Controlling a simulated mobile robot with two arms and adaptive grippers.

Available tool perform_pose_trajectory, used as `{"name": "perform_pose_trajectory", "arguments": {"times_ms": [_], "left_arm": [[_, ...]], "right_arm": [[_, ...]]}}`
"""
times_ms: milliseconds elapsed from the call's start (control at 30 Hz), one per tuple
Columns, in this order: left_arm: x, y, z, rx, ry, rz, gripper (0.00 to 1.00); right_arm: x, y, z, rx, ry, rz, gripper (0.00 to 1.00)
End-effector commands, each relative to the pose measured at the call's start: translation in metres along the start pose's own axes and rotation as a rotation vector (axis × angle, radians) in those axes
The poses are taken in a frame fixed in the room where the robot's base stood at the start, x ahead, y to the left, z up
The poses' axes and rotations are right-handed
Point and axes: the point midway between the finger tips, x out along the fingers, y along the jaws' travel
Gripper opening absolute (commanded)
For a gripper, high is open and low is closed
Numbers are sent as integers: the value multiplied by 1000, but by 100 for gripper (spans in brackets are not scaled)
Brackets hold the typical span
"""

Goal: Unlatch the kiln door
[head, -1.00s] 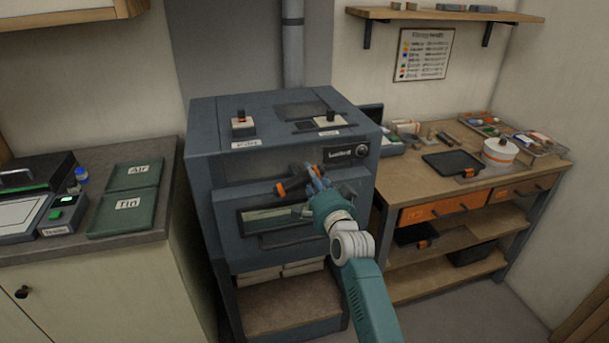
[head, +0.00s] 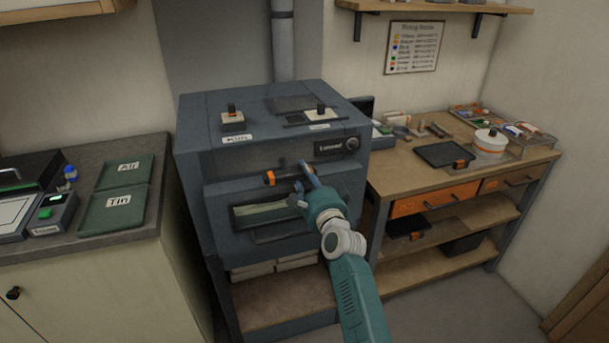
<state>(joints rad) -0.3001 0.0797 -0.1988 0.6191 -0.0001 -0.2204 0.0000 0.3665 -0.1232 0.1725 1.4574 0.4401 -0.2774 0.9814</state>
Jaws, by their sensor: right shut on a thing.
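The kiln (head: 192,150) is a blue-grey box in the middle of the head view. Its front door (head: 222,196) has a dark window slot with a pale strip inside. A dark latch bar (head: 285,176) with an orange band near its left end lies almost level across the door's upper part. My right gripper (head: 306,177) is shut on the latch bar near its right end, reaching in from the lower right. Its fingers and wrist hide part of the bar and the door's right side. My left gripper is out of view.
A counter with green trays (head: 113,209) stands on the left. A wooden workbench (head: 405,178) with orange drawers, a black tray (head: 444,155) and a white pot (head: 490,143) stands close on the kiln's right. Floor shows at the lower right.

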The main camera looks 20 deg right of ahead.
Motion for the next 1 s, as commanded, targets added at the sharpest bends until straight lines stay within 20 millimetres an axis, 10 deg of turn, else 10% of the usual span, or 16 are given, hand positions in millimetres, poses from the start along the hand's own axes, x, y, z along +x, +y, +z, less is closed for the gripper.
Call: {"name": "perform_pose_trajectory", "arguments": {"times_ms": [167,200,300,667,1000], "left_arm": [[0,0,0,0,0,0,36],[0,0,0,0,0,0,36],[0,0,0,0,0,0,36],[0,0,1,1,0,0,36],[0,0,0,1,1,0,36]], "right_arm": [[0,2,0,8,-1,3,0],[0,2,1,8,-1,3,32],[0,2,0,7,-1,3,48],[-6,1,0,4,-1,2,48],[-72,3,0,5,0,4,48]]}}
